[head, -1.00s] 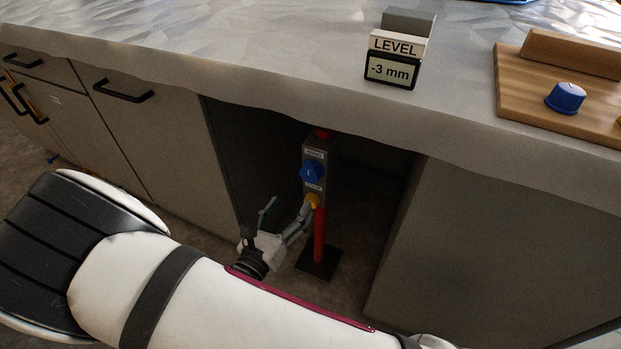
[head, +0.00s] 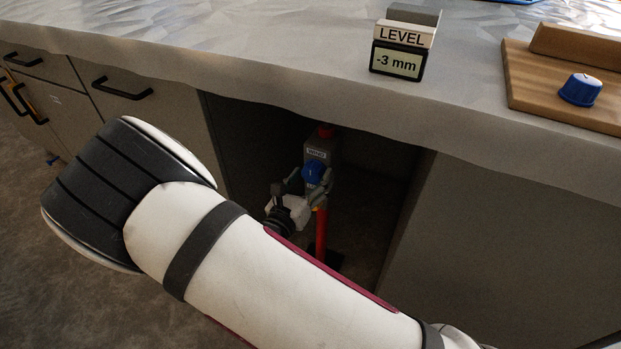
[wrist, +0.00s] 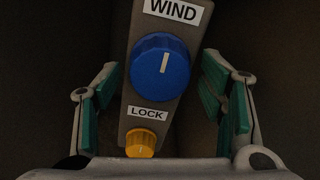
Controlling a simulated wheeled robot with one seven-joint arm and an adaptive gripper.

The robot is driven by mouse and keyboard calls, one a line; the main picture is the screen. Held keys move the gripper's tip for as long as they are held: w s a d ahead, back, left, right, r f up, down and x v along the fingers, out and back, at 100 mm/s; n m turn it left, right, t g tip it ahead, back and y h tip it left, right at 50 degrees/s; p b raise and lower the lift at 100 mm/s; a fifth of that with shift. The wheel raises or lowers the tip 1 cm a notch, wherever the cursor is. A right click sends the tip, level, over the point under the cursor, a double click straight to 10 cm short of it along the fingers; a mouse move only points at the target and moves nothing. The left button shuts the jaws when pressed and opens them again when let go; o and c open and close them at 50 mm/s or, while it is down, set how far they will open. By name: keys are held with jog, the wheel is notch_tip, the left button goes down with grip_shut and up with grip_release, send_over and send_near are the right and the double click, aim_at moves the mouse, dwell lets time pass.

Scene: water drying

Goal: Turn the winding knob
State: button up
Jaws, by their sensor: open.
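The blue winding knob (head: 313,173) sits on a grey panel on a red post under the counter. In the wrist view the knob (wrist: 161,68) lies below the WIND label (wrist: 174,10), and its white mark points nearly straight up. The yellow lock knob (wrist: 141,142) is below it, under the LOCK label (wrist: 147,113). My gripper (head: 309,184) is open at the panel. In the wrist view its green-padded fingers (wrist: 161,102) stand on either side of the panel, apart from the blue knob. In the head view my gripper partly hides the panel's lower part.
The display (head: 398,62) on the counter (head: 260,60) reads LEVEL -3 mm. The post stands in a dark recess between a cabinet (head: 150,130) and a side panel (head: 480,240).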

jog(key=c, duration=1.2)
jog(key=shift+o, duration=0.2)
jog(key=shift+m, duration=0.4)
jog(key=m, duration=0.4)
jog(key=shift+p, duration=0.3)
jog(key=m, duration=0.4)
jog(key=shift+a+m, duration=0.15)
jog(key=shift+m, duration=0.15)
jog(key=m+b, duration=0.2)
jog(key=m, duration=0.2)
jog(key=shift+m+b, duration=1.15)
jog(key=shift+m, duration=0.95)
jog(key=shift+a+r, duration=0.1)
